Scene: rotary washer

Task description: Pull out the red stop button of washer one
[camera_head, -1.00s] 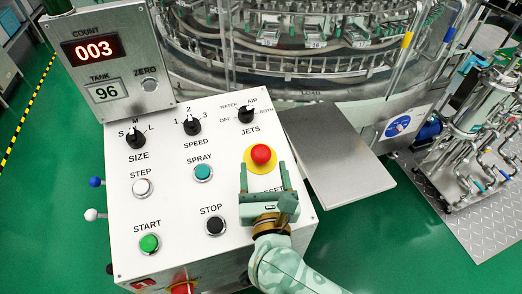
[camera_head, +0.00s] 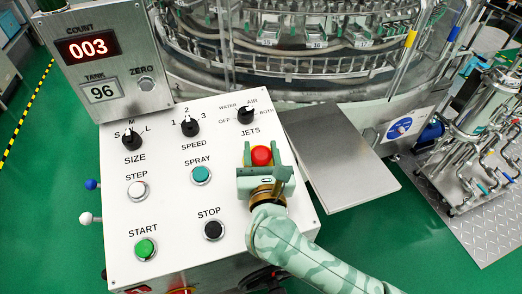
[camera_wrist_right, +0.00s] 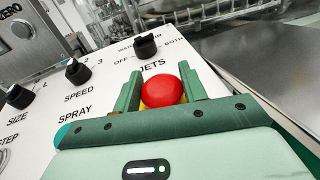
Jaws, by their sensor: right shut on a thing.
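The red stop button (camera_head: 261,155) is a round mushroom knob on the right side of the white sloped control panel, below the JETS knob. My right gripper (camera_head: 262,158) reaches up from below with one finger on each side of the button and is shut on it. In the right wrist view the red button (camera_wrist_right: 162,90) sits between the two green fingers (camera_wrist_right: 162,92), with a bit of its yellow base showing beneath. Most of the yellow base is hidden by the gripper. My left gripper is not in view.
The panel (camera_head: 165,225) carries the JETS knob (camera_head: 246,115), a black STOP button (camera_head: 213,229), a green START button (camera_head: 145,249) and a teal SPRAY button (camera_head: 200,175). A counter box (camera_head: 105,60) stands at upper left. A metal plate (camera_head: 340,160) lies right of the panel.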

